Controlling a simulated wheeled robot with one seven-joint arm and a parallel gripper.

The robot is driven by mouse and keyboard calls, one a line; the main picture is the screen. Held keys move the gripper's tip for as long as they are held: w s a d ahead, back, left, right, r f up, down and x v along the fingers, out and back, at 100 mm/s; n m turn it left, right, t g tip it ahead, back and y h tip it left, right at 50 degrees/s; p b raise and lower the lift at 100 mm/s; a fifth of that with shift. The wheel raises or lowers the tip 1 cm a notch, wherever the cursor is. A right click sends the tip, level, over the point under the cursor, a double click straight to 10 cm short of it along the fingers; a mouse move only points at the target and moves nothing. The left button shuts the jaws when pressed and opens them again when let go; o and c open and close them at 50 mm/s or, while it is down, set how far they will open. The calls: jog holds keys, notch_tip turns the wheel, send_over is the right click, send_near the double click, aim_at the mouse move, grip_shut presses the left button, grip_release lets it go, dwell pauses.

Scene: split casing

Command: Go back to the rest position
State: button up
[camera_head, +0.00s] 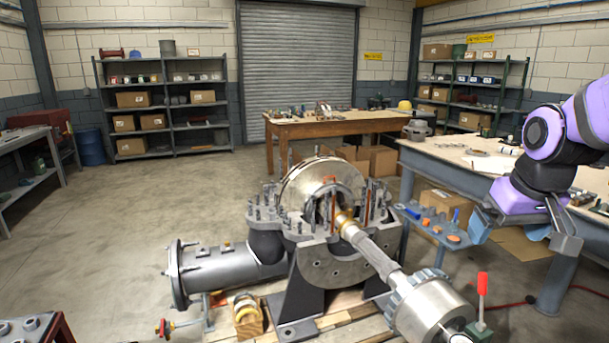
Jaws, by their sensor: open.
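My gripper (525,232) is at the right of the head view, below my purple arm. Its jaws are open and hang apart over the area between the small blue-grey stand and the long workbench, with nothing seen between them. The split casing (345,262) stands open in the middle, to the left of my gripper. A bright metal wheel (318,180) and a long shaft (370,250) lie in it. Several upright studs ring its flange. My gripper is clear of the casing.
The blue-grey stand (418,232) holds small blue and orange parts beside my gripper. A long workbench (452,172) runs behind my arm. A large toothed coupling (425,305) and a red-handled item (482,290) are at the front. The floor at left (110,220) is open.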

jog(key=s+a+r+t, duration=0.1)
jog(key=s+r, duration=0.2)
jog(key=s, duration=0.4)
jog(key=s+a+r, duration=0.2)
jog(key=s+r, duration=0.1)
jog(key=s, duration=0.3)
jog(key=shift+s+t, duration=0.35)
jog(key=shift+t, duration=0.05)
jog(key=shift+w, duration=0.15)
dwell(0.7)
jog(key=n+g, duration=0.4)
jog(key=g, duration=0.1)
send_over(466, 342)
jog(key=a, duration=0.1)
notch_tip(466, 342, down, 38)
jog(key=f, duration=0.7)
jog(key=s+f, duration=0.1)
jog(key=f, duration=0.3)
jog(key=shift+f, duration=0.2)
